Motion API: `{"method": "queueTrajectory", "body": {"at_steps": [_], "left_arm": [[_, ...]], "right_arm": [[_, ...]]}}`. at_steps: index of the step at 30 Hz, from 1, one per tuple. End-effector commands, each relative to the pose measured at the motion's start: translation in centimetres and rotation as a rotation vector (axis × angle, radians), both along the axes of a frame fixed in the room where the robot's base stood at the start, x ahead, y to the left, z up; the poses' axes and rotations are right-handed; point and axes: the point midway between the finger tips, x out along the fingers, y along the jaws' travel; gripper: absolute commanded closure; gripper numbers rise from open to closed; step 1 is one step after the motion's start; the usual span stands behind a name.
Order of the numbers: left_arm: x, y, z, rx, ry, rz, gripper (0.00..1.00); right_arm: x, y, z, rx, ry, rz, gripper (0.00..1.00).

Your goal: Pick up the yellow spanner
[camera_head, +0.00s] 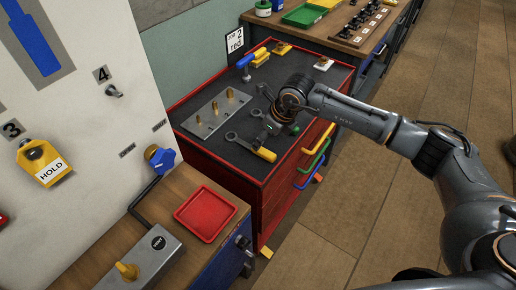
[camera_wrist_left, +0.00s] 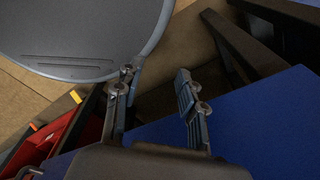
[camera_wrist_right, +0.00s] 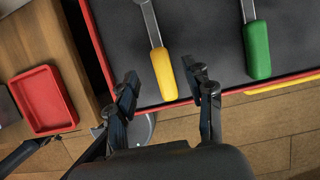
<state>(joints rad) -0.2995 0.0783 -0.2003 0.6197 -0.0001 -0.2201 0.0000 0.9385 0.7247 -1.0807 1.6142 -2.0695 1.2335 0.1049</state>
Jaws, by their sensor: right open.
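The yellow spanner (camera_head: 265,154) lies on the dark top of the red tool cabinet, near its front edge, its metal jaw pointing back left. In the right wrist view the yellow handle (camera_wrist_right: 163,75) shows between the fingertips of my right gripper (camera_wrist_right: 160,72), which is open; I see no contact. In the head view my right gripper (camera_head: 272,122) hangs over the cabinet beside the spanner, partly hidden by its own wrist. My left gripper (camera_wrist_left: 155,74) is open and empty in the left wrist view, and out of the head view.
A green-handled spanner (camera_wrist_right: 257,50) lies right of the yellow one. A metal plate with brass pegs (camera_head: 215,113) stands left of it on the cabinet. A red tray (camera_head: 205,214) sits on the wooden bench in front. The cabinet has a raised red rim (camera_head: 216,162).

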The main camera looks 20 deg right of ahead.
Motion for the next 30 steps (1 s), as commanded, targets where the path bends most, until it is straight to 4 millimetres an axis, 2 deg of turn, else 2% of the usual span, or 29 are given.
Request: {"method": "queueTrajectory", "body": {"at_steps": [6,9,13,19,24,27,30], "left_arm": [[0.0,0.1,2.0,0.001,0.001,-0.001,0.6],[0.0,0.1,2.1,0.001,0.001,-0.001,0.6],[0.0,0.1,2.1,0.001,0.001,-0.001,0.6],[0.0,0.2,2.1,0.002,0.001,-0.001,0.6],[0.0,0.2,2.1,0.002,0.001,-0.001,0.6],[0.0,0.2,2.1,0.002,0.001,-0.001,0.6],[0.0,0.2,2.1,0.002,0.001,-0.001,0.6]], "right_arm": [[0.4,0.5,-2.7,0.0,0.005,0.0,0.48],[0.9,0.8,-4.0,0.001,0.004,0.0,0.48],[1.2,1.0,-4.8,0.001,0.001,0.001,0.48],[1.2,1.0,-4.9,0.001,0.001,0.001,0.48],[1.2,1.0,-4.8,0.001,0.001,0.001,0.83],[1.2,1.0,-4.8,0.001,0.001,0.001,1.0],[1.2,1.0,-4.8,0.001,0.0,0.0,1.0]]}}
